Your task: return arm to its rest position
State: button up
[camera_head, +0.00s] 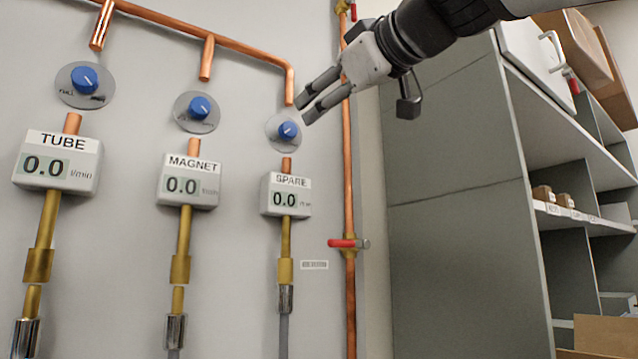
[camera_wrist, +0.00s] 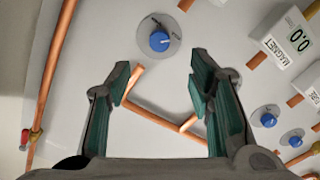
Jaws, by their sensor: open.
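My gripper (camera_head: 304,110) is open and empty, reaching in from the upper right in the head view. Its fingers point left and down, close to the blue SPARE knob (camera_head: 288,131) on its round grey plate. In the head view I cannot tell the exact gap in depth. In the wrist view, both fingers of my gripper (camera_wrist: 162,72) are spread apart with nothing between the pads. A blue knob (camera_wrist: 159,41) shows beyond and between the fingertips, apparently untouched.
The MAGNET knob (camera_head: 199,107) and TUBE knob (camera_head: 85,79) are to the left, above meters reading 0.0. A vertical copper pipe (camera_head: 348,200) with a red-handled valve (camera_head: 343,243) runs along the wall. A grey shelf unit (camera_head: 455,230) stands at the right, below my arm.

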jog(key=shift+s+d, duration=0.25)
jog(key=shift+s, duration=0.1)
dwell(0.3)
jog(key=s+d+f+m+g+h, duration=0.2)
jog(key=s+d+f, duration=0.1)
jog(key=f, duration=0.8)
jog(key=s+d+f+m+g+h, duration=0.2)
jog(key=d+f+m+g, duration=0.1)
jog(key=f, duration=0.8)
jog(key=s+d+f+m+g+h, duration=0.2)
jog(key=s+d+f, duration=0.1)
jog(key=f, duration=0.8)
jog(key=s+d+f+m+g+h, duration=0.25)
jog(key=s+d+f+g, duration=0.2)
jog(key=s+f, duration=0.75)
jog(key=s+d+f+m+g+h, duration=0.25)
jog(key=s+d+f+m, duration=0.2)
jog(key=s+f, duration=0.7)
jog(key=w+r+t+y+p, duration=0.1)
jog(key=w+r+t+p, duration=0.2)
jog(key=r+p, duration=2.1)
jog(key=shift+d+p, duration=0.25)
jog(key=shift+p, duration=0.2)
jog(key=shift+c, duration=0.3)
